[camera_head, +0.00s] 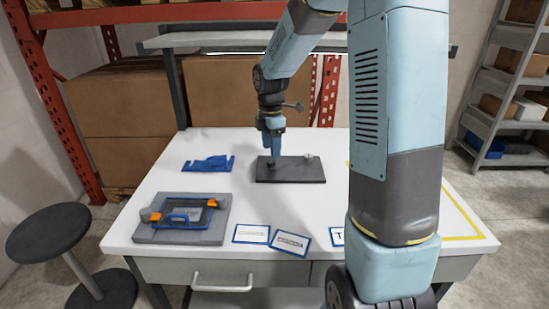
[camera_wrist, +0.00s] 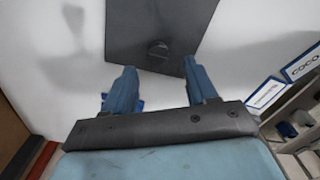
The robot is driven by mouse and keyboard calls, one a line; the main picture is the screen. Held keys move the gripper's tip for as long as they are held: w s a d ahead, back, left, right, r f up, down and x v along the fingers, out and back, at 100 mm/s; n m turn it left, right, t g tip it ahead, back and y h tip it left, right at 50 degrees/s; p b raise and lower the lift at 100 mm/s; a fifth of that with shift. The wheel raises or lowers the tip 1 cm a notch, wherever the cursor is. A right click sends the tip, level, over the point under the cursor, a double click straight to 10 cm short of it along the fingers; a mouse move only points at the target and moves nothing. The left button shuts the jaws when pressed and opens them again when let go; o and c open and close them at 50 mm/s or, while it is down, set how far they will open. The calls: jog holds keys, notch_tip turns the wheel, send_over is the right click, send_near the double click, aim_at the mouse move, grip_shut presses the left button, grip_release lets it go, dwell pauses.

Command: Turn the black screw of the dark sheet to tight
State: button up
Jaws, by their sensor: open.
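The dark sheet (camera_head: 310,174) lies flat on the white table, toward its back middle. The wrist view shows part of the dark sheet (camera_wrist: 130,25) with a round black screw (camera_wrist: 158,50) near its edge; a slot seems to cross the screw's head. How tight it is cannot be told. My gripper (camera_head: 274,158) points down over the left part of the sheet and hides the black screw in the head view. In the wrist view my gripper (camera_wrist: 158,68) is open, its blue fingers apart, with the screw just beyond and between the tips. Nothing is held.
A small pale knob (camera_head: 309,156) sits at the sheet's back right. A blue bracket (camera_head: 207,164) and a grey fixture (camera_head: 150,236) with a blue frame and orange clamps are to the left. Cards (camera_head: 251,234) lie along the front. A yellow outline (camera_head: 470,238) marks the right side.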

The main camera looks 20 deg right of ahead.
aim_at(271, 161)
jog(key=shift+f, duration=2.4)
jog(key=shift+c, duration=0.2)
